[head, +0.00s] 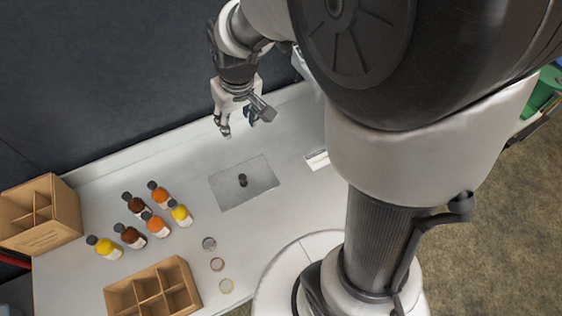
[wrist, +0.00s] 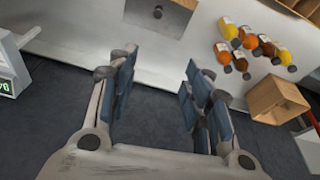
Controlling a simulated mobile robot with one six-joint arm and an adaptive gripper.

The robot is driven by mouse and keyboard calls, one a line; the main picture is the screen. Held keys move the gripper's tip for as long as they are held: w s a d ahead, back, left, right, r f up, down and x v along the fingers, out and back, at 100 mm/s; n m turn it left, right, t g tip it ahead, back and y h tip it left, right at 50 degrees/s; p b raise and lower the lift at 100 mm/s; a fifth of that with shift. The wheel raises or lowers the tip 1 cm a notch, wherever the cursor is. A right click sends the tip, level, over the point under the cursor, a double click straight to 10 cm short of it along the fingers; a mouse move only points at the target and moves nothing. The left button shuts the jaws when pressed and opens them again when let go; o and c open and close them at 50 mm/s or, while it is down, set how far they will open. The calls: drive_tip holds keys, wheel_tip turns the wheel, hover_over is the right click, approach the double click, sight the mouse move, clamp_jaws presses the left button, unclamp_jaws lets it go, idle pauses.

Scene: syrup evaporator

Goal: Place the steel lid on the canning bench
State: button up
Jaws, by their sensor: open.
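The steel lid (head: 231,191) is a flat grey rectangular plate with a dark knob (head: 242,180) in its middle. It lies flat on the pale canning bench (head: 180,163). Its edge and knob also show at the top of the wrist view (wrist: 172,18). My gripper (head: 238,128) is above the bench near its back edge, beyond the lid, and is apart from it. In the wrist view my gripper (wrist: 160,90) has its blue-padded fingers wide apart with nothing between them.
Small round discs (head: 217,264) lie near the front edge. A scale with a green display (wrist: 8,75) shows in the wrist view.

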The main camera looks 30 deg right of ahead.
drive_tip(key=s+r, duration=0.4)
drive_tip(key=s, duration=0.6)
drive_tip(key=s+r+m+t, duration=0.1)
drive_tip(key=s+r, duration=0.4)
drive_tip(key=s, duration=0.6)
drive_tip(key=shift+d+r+t, duration=0.15)
drive_tip(key=shift+t, duration=0.15)
wheel_tip(320, 180, down, 5)
drive_tip(key=b, duration=0.5)
